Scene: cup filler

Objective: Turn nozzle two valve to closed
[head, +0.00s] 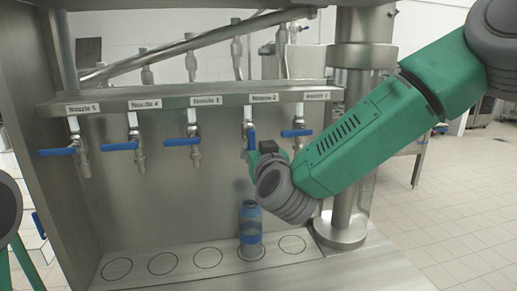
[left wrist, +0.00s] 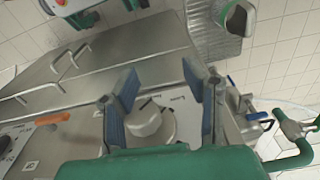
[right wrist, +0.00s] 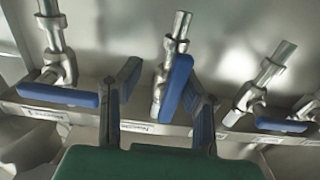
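The nozzle two valve (head: 251,139) has a blue handle pointing down along its pipe. In the right wrist view, the nozzle two handle (right wrist: 178,84) lies between the fingers of my right gripper (right wrist: 160,82), closer to the right-hand finger. That gripper is open; I cannot tell whether the finger touches the handle. In the head view my right gripper (head: 257,150) is at the valve, partly hidden by my wrist. My left gripper (left wrist: 158,85) is open and empty in the left wrist view, with a pale round knob (left wrist: 145,120) beyond it.
The nozzle three handle (head: 182,142) and nozzle one handle (head: 296,133) lie sideways on either side, as do the others. A blue bottle (head: 250,225) stands below nozzle two on a marked circle. An orange lever (left wrist: 52,118) shows in the left wrist view.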

